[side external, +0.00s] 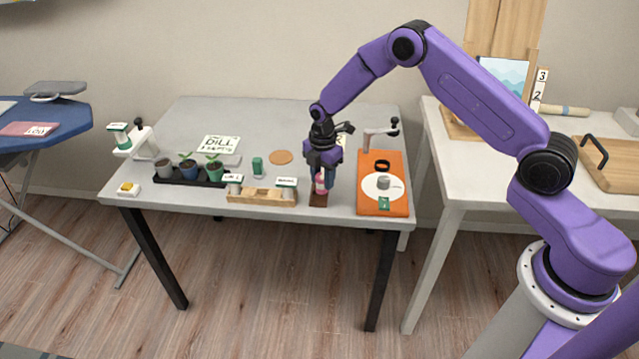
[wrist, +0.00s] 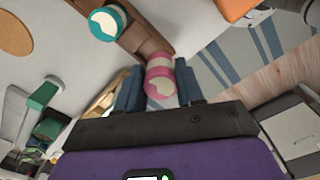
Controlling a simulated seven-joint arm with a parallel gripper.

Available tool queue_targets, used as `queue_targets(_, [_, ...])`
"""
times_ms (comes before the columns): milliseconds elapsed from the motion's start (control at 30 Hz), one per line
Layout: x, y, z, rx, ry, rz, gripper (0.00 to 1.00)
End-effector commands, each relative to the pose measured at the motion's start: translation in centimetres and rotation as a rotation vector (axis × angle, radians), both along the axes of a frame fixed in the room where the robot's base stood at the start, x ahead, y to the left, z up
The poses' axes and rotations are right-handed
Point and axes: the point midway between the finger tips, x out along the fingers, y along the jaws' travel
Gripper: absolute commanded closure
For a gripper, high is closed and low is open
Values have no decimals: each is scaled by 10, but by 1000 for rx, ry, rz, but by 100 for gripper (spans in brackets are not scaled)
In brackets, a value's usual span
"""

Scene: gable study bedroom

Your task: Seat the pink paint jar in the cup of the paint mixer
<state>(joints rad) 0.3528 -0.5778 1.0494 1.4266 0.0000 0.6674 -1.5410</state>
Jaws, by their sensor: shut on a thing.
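My gripper (side external: 322,178) points down, shut on the pink paint jar (side external: 320,187), upright between the fingers. The jar also shows in the wrist view (wrist: 160,82), with a pink rim and a pale label. It is just over a brown block (side external: 318,200) at the table's front; I cannot tell whether it touches it. A white device (side external: 143,142) stands at far left. I cannot tell which is the mixer.
The table's back is mostly clear.

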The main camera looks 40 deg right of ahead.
Motion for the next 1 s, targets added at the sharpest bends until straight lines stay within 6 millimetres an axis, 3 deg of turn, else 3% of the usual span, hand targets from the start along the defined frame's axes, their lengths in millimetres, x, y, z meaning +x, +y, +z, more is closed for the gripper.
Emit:
queue_targets(267, [-41,-4,51,1,-4,1,95])
queue_targets(700, [-111,-11,79,1,-3,1,95])
queue_targets(867, [-123,-13,84,0,-2,-1,95])
queue_targets(1000, [-125,-34,89,1,-3,-8,95])
